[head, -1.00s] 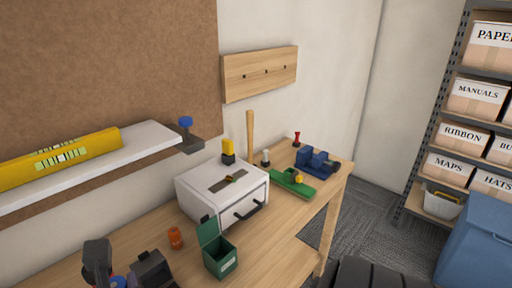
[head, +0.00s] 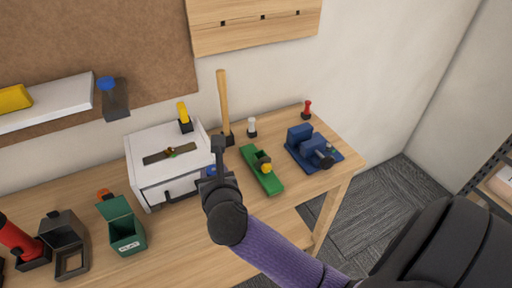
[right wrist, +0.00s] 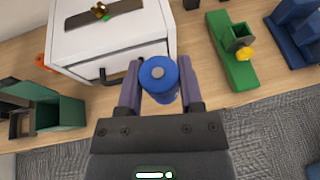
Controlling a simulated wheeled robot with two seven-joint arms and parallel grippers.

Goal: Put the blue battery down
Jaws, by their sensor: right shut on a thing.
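The blue battery (right wrist: 158,78) is a short blue cylinder with a pale round spot on its end. In the right wrist view it is held between the two fingers of my right gripper (right wrist: 158,90), which is shut on it. In the head view my right gripper (head: 215,160) is in front of the white drawer box, and only a little blue of the battery (head: 211,172) shows beside it. The wooden table (head: 180,240) lies below; I cannot tell the exact height of the battery above it. My left gripper is not in view.
The white drawer box (head: 145,145) stands behind the gripper. A green plane-like tool (head: 262,172) and a blue vise (head: 312,150) are to the right. A green open bin (head: 126,235), black box (head: 68,240) and red flashlight (head: 18,238) are left.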

